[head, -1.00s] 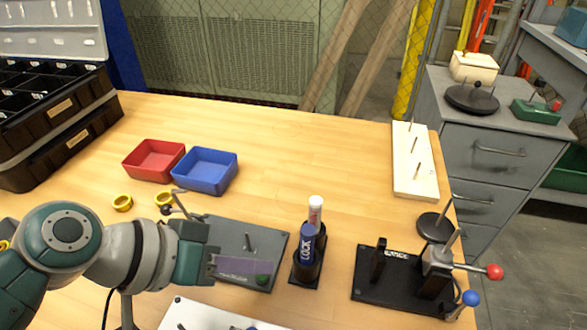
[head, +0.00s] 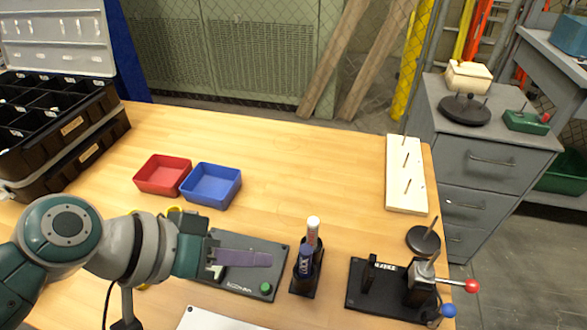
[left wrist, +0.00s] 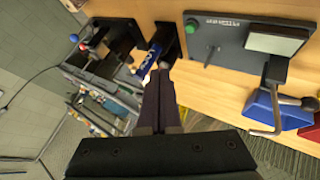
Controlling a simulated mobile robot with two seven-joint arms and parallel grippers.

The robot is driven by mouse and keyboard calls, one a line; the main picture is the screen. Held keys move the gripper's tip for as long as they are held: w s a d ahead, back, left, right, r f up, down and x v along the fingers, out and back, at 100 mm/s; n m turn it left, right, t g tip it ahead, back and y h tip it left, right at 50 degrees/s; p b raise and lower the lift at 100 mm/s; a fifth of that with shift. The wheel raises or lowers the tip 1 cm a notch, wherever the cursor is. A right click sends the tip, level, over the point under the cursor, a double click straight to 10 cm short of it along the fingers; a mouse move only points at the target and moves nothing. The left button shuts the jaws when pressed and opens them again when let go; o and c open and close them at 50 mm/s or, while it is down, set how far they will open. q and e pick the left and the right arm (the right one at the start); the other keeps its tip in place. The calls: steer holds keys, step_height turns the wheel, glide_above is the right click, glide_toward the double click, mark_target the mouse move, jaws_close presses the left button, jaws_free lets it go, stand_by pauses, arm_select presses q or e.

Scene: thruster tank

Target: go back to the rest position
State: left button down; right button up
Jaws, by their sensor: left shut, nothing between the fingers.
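My left gripper (head: 268,259) shows in the head view with its purple fingers together and empty. It is over the grey plate (head: 236,284) with a green button (head: 266,287), and hides part of it. In the left wrist view the closed fingers (left wrist: 158,75) point toward the black stand (left wrist: 166,42) holding a blue tube (left wrist: 148,58). The grey plate (left wrist: 235,58) with its green button (left wrist: 191,27) lies right of the fingers there. My right gripper is in neither view.
The black stand (head: 304,283) is just right of the fingertips. A black fixture (head: 385,300) with red and blue knobs is farther right. A red bin (head: 163,174), a blue bin (head: 211,185) and a white peg board (head: 406,180) are farther back. The middle back of the table is clear.

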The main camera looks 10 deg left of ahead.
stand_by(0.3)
arm_select(q)
steer(key=s+a+r+g+y+p, duration=0.1)
steer(key=s+a+r+y+p, duration=0.25)
steer(key=s+r, duration=0.45)
steer(key=s+a+r+g+y+p, duration=0.1)
steer(key=s+a+r+y+p, duration=0.25)
steer(key=s+r, duration=0.5)
step_height(320, 180, up, 37)
steer(key=w+m+p, duration=0.1)
steer(key=p, duration=3.6)
steer(key=shift+a+p, duration=0.2)
steer(key=shift+p, duration=0.15)
